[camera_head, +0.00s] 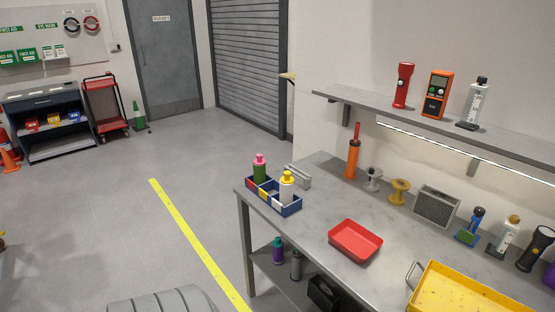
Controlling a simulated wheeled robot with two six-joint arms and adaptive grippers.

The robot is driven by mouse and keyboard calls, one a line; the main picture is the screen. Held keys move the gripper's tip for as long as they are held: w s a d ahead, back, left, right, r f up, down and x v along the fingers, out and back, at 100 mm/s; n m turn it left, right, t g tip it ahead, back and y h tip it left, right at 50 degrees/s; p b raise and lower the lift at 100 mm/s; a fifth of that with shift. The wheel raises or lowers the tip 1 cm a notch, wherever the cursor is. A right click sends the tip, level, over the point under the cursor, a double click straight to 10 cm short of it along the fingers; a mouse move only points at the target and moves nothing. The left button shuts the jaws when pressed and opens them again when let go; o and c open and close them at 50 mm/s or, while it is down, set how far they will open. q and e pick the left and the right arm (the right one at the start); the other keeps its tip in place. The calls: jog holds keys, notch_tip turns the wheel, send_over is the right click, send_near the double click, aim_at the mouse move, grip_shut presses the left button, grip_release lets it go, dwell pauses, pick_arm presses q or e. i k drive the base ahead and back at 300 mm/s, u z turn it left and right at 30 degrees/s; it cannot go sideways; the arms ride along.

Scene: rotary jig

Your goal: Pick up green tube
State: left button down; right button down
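A green tube-shaped bottle with a pink cap (260,170) stands upright in the left rear part of a blue divided caddy (290,211). The caddy sits at the far left corner of the grey workbench (318,211). A white bottle with a yellow cap (286,190) stands in the same caddy, to the right of the green one. The lower end of the green bottle is hidden by the caddy wall. Neither of my grippers is in view.
A red tray (355,240) and a yellow tray (470,292) lie on the bench. An orange tube-shaped tool (353,157), spools and bottles stand along the back. A wall shelf (440,124) overhangs the bench.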

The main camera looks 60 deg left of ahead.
aim_at(259, 172)
jog(key=u, duration=1.55)
jog(key=k, duration=0.55)
jog(key=z, duration=0.1)
jog(key=i, duration=0.3)
jog(key=u, duration=0.8)
jog(key=i, duration=0.8)
jog(key=z, duration=0.55)
jog(key=i, duration=0.8)
jog(key=z, duration=0.9)
